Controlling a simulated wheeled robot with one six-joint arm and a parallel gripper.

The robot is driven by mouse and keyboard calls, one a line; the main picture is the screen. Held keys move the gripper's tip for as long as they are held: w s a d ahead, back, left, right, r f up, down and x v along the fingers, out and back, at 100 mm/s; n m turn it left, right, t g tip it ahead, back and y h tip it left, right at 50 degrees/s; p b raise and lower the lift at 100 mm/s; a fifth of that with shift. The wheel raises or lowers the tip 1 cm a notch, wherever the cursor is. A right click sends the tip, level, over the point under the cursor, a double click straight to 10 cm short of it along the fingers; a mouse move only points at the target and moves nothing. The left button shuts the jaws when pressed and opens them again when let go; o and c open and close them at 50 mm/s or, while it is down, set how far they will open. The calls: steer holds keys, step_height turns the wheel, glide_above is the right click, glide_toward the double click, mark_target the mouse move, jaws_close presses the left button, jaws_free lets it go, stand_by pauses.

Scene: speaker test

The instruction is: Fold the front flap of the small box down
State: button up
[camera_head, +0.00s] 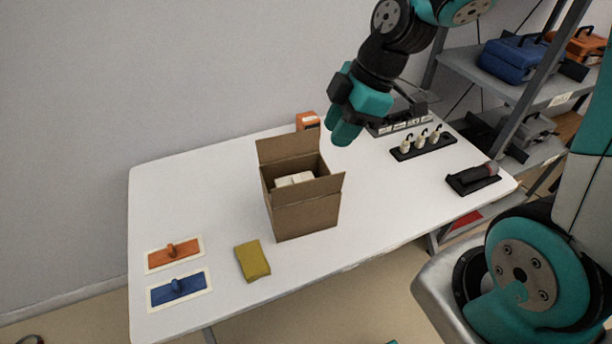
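The small brown cardboard box (305,218) stands upright on the white table, a little right of its middle. Its front flap (310,189) is up along the front top edge and seems to lean outward. Its back flap (285,146) stands up at the far side. The top is open between them, and pale contents (294,180) show inside. My gripper (343,134) hangs above and behind the box, to the right of the back flap, apart from the box. Its teal fingers overlap in this view, so their gap is hidden. I see nothing held.
An orange pad (174,254), a blue pad (179,290) and a yellow block (253,261) lie left of the box. A small orange box (307,121), a rack of white bottles (422,145) and a black holder (473,179) stand behind and right.

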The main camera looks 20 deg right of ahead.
mark_target(306, 192)
steer(key=shift+n, duration=0.7)
steer(key=x, duration=0.6)
steer(key=w+d+p+x, duration=0.1)
steer(key=x, duration=0.4)
steer(key=w+d+p+x, duration=0.1)
steer(key=x, duration=0.5)
steer(key=shift+f, duration=0.65)
jaws_close()
